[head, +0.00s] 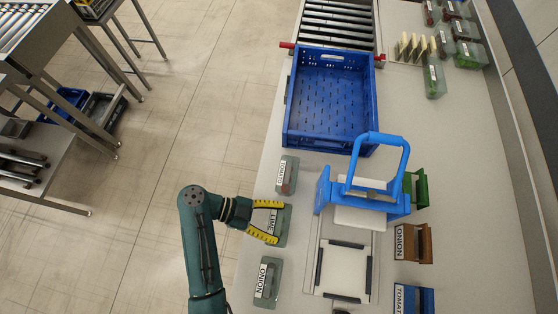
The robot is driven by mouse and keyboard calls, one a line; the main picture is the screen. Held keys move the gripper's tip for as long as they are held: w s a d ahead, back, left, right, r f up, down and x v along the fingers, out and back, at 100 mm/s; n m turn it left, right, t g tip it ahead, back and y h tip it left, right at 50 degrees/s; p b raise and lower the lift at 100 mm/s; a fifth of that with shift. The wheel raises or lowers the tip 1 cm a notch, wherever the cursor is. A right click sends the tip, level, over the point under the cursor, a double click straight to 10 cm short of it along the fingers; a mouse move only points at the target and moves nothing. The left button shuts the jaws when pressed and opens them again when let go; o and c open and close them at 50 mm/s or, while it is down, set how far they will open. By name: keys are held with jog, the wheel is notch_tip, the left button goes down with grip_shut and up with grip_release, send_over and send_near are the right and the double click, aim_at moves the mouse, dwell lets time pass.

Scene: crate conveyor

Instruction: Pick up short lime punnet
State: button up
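The lime punnet (286,225) is a clear greenish tray with a label that seems to read LIME, on the left side of the pale worktop. It lies between an onion punnet and a tomato punnet. My gripper (279,223) reaches in from the left. Its two yellow fingers are spread wide, one toward the far end of the punnet and one toward the near end, with the label showing between them. The fingers hide part of the punnet. Whether they touch it cannot be told.
A tomato punnet (287,175) lies beyond and an onion punnet (267,281) nearer. An empty blue crate (366,113) sits before the roller conveyor (338,27). A blue-handled device (378,140) and a white-topped scale-like plate (343,272) stand to the right. Onion (412,243) and tomato (413,300) holders line the right.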

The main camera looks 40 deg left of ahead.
jog(key=c, duration=0.6)
jog(key=shift+c, duration=0.2)
jog(key=shift+r, duration=0.1)
